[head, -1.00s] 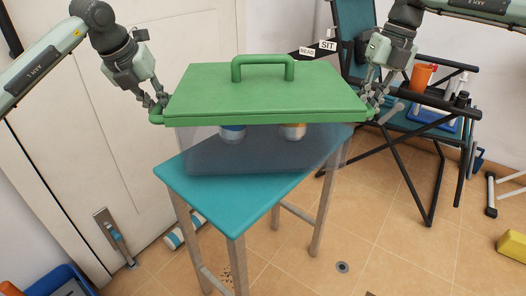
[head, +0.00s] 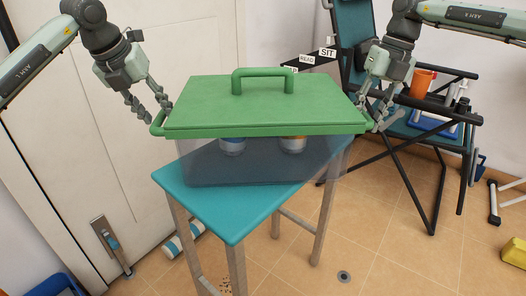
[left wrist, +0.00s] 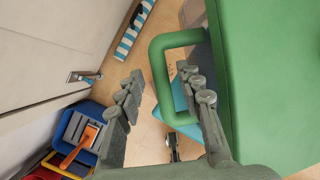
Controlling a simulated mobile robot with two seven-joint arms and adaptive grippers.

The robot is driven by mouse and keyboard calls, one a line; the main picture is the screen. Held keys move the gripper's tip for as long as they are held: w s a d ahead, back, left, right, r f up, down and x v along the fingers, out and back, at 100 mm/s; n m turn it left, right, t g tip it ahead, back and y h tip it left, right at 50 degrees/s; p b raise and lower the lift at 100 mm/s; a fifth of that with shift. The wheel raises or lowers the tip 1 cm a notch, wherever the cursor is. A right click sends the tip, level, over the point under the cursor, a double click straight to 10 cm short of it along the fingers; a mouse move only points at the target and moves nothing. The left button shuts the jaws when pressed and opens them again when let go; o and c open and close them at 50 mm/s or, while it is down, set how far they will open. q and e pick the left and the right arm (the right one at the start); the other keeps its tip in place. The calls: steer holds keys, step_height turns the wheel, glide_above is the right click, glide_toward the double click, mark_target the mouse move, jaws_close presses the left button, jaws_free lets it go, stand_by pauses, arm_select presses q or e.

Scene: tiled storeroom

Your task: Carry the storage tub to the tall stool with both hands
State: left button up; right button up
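The storage tub has a green lid (head: 260,108) with a top handle and a see-through body (head: 262,165) with jars inside. It looks level and appears to rest on the teal top of the tall stool (head: 215,218). Its right end seems to reach past the stool's edge. My left gripper (head: 153,118) is open at the tub's left side handle; in the left wrist view its fingers (left wrist: 161,75) stand apart, with the green loop handle (left wrist: 158,75) near them. My right gripper (head: 374,115) is at the right side handle, its fingers apparently spread.
A folding chair (head: 355,50) behind right holds an orange cup (head: 423,83). A blue bin (left wrist: 75,130) stands at the left. A yellow block (head: 514,250) lies at the right.

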steer(key=shift+r, duration=0.15)
arm_select(q)
steer(key=v, duration=0.9)
arm_select(e)
step_height(320, 180, up, 12)
steer(key=d, duration=0.2)
steer(key=shift+d+f, duration=0.15)
steer(key=shift+f, duration=0.05)
arm_select(q)
steer(key=shift+s, duration=0.1)
